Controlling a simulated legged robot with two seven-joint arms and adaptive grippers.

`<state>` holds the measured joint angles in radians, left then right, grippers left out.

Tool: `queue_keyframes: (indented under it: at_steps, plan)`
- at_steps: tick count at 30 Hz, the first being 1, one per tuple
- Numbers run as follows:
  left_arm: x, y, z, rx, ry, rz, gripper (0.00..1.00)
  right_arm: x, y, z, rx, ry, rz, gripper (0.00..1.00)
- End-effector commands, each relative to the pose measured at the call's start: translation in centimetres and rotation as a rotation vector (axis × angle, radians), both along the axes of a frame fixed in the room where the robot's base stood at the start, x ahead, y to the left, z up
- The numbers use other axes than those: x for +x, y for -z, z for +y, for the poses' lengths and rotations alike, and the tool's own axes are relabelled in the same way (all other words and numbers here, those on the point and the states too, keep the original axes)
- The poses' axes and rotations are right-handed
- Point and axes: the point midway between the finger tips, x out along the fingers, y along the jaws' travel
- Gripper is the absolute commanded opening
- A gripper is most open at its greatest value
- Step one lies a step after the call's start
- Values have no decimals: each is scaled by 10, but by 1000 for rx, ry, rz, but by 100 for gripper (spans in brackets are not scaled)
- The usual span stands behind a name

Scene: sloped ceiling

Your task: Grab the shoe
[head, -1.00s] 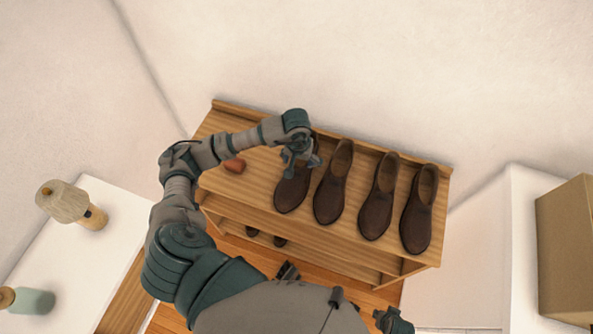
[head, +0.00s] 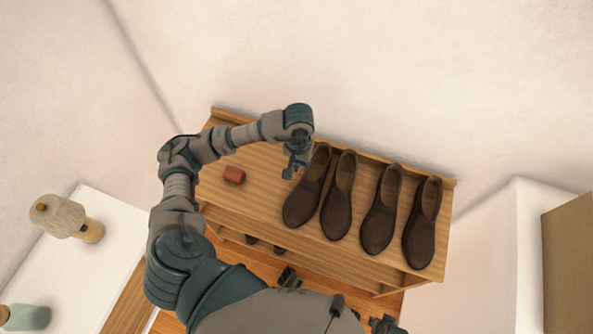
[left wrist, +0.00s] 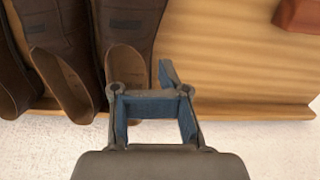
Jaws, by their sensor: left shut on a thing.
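Several dark brown shoes stand in a row on top of a wooden shoe rack (head: 262,200). The leftmost shoe (head: 300,207) is beside my left gripper (head: 293,172), which reaches down at its heel end. In the left wrist view, this shoe (left wrist: 130,65) has its opening at the gripper (left wrist: 146,84). One finger is against the shoe's heel and the other is on its outer side. The jaws are shut on this shoe; the exact contact is partly hidden. Part of my right gripper (head: 385,325) shows at the bottom edge, too cut off to read.
A small reddish-brown block (head: 234,175) lies on the rack left of the shoes. The neighbouring shoe (head: 338,207) stands close to the leftmost one. A white wall is behind. A white surface with a wooden-topped object (head: 58,215) is at left; a cardboard box (head: 570,260) is at right.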

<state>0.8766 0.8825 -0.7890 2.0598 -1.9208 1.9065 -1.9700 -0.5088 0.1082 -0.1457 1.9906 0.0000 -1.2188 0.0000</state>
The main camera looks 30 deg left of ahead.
Motion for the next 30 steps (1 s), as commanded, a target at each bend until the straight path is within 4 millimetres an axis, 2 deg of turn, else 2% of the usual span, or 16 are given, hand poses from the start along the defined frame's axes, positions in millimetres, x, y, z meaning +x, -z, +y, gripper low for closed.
queue_keyframes:
  at_steps: [3,11,12,19,20,30]
  plan:
    - [0,-11,-1,-1,2,-4,0,1,3,0,-1,0,-1,40]
    - [0,-12,2,-6,2,-5,0,6,1,-3,-5,3,-8,40]
    - [0,-12,2,-6,2,-5,18,6,1,-3,-5,3,-8,40]
    - [0,-12,2,-6,2,-6,76,4,1,-3,-5,4,-5,40]
    - [1,-12,2,-6,2,-6,80,3,1,-3,-5,4,-4,40]
    - [1,-15,0,-3,3,-7,80,-2,2,-5,-4,2,4,40]
